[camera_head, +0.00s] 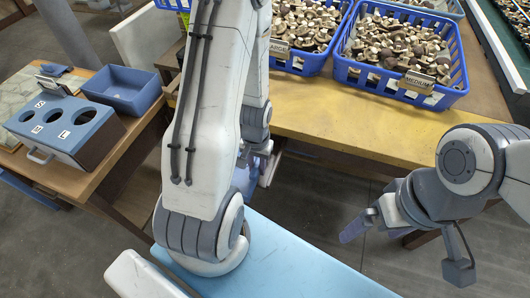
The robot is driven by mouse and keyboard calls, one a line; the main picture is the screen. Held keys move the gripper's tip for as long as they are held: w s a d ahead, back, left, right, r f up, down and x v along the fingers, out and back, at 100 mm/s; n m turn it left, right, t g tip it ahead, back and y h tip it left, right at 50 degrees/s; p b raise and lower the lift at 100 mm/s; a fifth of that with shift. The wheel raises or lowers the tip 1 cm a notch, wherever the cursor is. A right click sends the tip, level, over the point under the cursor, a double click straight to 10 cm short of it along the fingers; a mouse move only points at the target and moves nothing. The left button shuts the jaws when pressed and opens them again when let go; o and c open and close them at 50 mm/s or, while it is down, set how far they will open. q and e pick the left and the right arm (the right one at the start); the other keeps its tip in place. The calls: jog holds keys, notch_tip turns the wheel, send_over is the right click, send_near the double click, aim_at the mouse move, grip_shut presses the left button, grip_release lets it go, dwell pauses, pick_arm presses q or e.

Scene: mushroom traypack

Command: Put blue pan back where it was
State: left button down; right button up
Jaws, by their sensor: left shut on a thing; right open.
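My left gripper (262,158) hangs beyond the yellow table's front edge, partly hidden by my own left arm. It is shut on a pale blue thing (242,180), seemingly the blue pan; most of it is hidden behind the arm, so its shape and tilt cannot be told. My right gripper (372,222) is open and empty, in front of the table at the right. A separate blue open bin (122,98) stands on the wooden side table at the left, apart from both grippers.
The yellow table (350,130) bears blue crates of mushrooms (452,95) at the back; its front strip is clear. On the wooden side table (60,178), a blue sizing box (65,128) with round holes stands beside the bin. A small scale-like device (62,80) is behind it.

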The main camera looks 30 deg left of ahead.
pick_arm(q)
jog(key=w, duration=0.1)
jog(key=w+p, duration=0.1)
jog(key=w, duration=0.1)
jog(key=shift+w+a+r+p, duration=0.2)
jog(key=shift+a+p, duration=0.1)
jog(key=shift+a, duration=0.1)
jog(key=w, duration=0.2)
jog(key=shift+w+a+f, duration=0.15)
jog(key=shift+w+a, duration=0.2)
jog(key=shift+w+f+b, duration=0.35)
jog(key=shift+f+b, duration=0.45)
jog(key=shift+f, duration=0.05)
jog(key=shift+r, duration=0.1)
pick_arm(e)
jog(key=shift+r, duration=0.45)
pick_arm(q)
jog(key=c, duration=0.7)
grip_release()
